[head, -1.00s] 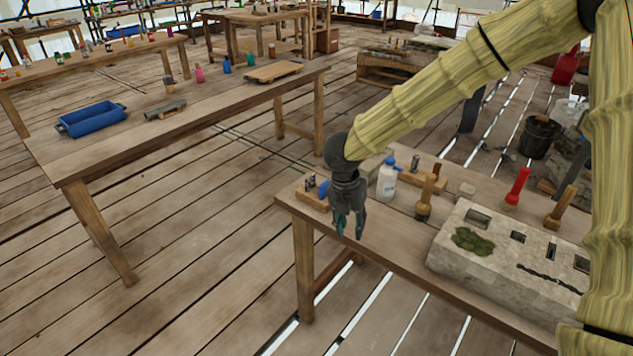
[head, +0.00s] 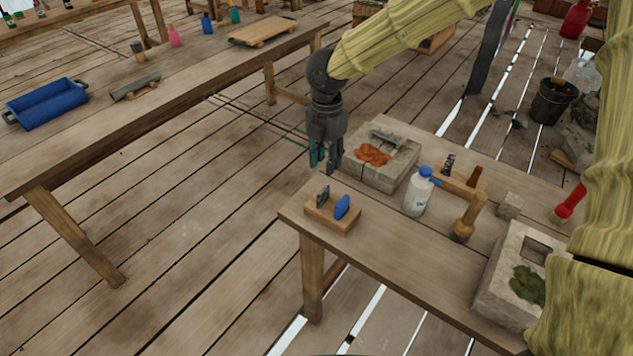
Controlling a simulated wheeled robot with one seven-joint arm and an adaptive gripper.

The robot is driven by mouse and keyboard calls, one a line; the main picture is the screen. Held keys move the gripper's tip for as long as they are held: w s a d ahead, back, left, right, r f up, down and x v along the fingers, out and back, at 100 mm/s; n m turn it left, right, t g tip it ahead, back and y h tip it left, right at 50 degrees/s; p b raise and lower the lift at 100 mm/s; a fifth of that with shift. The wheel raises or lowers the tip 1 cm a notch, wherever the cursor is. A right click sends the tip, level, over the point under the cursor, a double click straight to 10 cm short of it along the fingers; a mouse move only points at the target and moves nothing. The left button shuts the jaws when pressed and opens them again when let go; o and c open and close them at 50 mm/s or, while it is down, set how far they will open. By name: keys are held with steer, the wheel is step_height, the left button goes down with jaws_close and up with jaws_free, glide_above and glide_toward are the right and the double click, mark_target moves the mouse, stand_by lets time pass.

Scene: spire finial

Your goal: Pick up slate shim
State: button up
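A small dark grey upright piece (head: 323,196), which looks like the slate shim, stands in a wooden holder (head: 331,217) at the near left corner of the right-hand table. A blue piece (head: 342,207) stands beside it in the same holder. My gripper (head: 324,168) points down, with its fingers apart and nothing seen between them. In the picture it is just above the holder, apart from the grey piece. Its exact height and distance cannot be told.
A stone block (head: 372,180) with an orange patch and a grey piece on top lies right of my gripper. A white bottle with a blue cap (head: 417,196), a wooden-handled brush (head: 467,216) and a mossy stone block (head: 500,300) stand further right. The left table holds a blue tray (head: 48,103).

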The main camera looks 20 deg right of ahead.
mark_target(324, 189)
steer(key=f, duration=0.2)
steer(key=f+p, duration=0.1)
steer(key=f, duration=0.1)
steer(key=s+f, duration=0.1)
steer(key=f, duration=0.2)
steer(key=shift+a+p, duration=0.2)
steer(key=shift+p, duration=0.2)
steer(key=shift+s+f, duration=0.2)
steer(key=shift+f, duration=0.05)
steer(key=shift+s+a+f+p, duration=0.15)
steer(key=shift+f+p, duration=0.2)
steer(key=shift+f, duration=0.4)
steer(key=shift+w+f, duration=0.3)
steer(key=shift+f, duration=0.2)
steer(key=shift+s+r, duration=0.15)
jaws_close()
